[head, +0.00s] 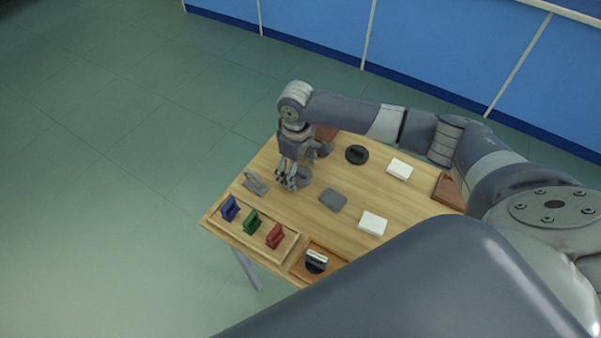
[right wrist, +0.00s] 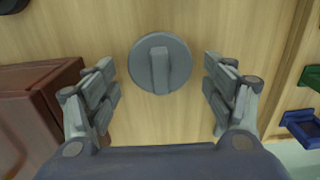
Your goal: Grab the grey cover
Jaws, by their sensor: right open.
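The grey cover (right wrist: 175,67) is a round disc with a raised bar handle across its middle, lying on the wooden table. In the right wrist view it sits centred between and beyond my two spread fingers, apart from both. In the head view the cover (head: 305,178) is partly hidden behind my right gripper (head: 287,182), which points down over it. My right gripper is open and empty. My left gripper is not in view.
A black round cover (head: 357,155), white boxes (head: 400,169) (head: 373,223), a grey block (head: 333,200) and a grey clamp-like piece (head: 254,184) lie around. A wooden tray (head: 225,227) holds blue, green and red pieces at the near edge. A brown box (right wrist: 35,115) stands close left in the wrist view.

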